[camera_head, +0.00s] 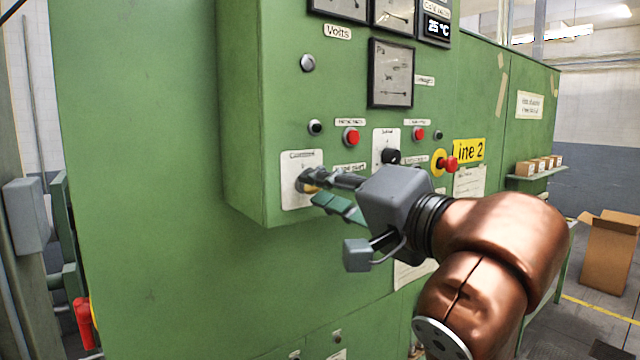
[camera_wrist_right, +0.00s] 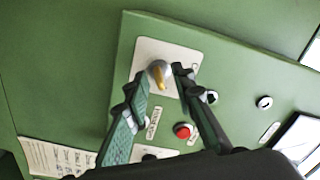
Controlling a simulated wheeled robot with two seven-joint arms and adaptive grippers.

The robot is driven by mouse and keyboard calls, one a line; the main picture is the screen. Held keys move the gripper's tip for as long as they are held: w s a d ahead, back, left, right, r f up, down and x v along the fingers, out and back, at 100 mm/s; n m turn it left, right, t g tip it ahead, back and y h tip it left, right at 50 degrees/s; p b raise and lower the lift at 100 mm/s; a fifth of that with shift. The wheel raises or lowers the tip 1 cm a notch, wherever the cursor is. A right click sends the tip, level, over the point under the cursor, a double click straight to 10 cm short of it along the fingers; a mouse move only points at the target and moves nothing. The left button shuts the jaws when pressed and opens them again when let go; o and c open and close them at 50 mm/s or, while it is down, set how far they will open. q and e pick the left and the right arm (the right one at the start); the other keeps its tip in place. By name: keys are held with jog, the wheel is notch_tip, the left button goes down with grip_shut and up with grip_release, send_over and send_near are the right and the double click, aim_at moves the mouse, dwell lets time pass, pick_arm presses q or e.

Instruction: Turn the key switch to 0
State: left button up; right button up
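The key switch (camera_wrist_right: 159,76) has a brass-yellow key in a round silver collar. It sits on a white plate (camera_wrist_right: 183,57) in the right wrist view. In the head view this plate (camera_head: 291,200) is at the lower left of the green control box, and the switch is partly hidden behind my fingers. My right gripper (camera_head: 308,190) reaches it from the right. In the right wrist view my right gripper (camera_wrist_right: 160,79) is open, one fingertip on each side of the key, with gaps showing. Whether the tips touch the plate I cannot tell. My left gripper is not in view.
Near the switch are a black selector knob (camera_head: 391,156), red buttons (camera_head: 351,138) and a red emergency stop (camera_head: 447,164) on yellow. Gauges (camera_head: 390,73) sit above. A cardboard box (camera_head: 608,250) stands on the floor at right. The green panel left of the box is bare.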

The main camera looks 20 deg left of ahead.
jog(key=shift+w+a, duration=0.3)
jog(key=shift+c, duration=0.3)
grip_shut()
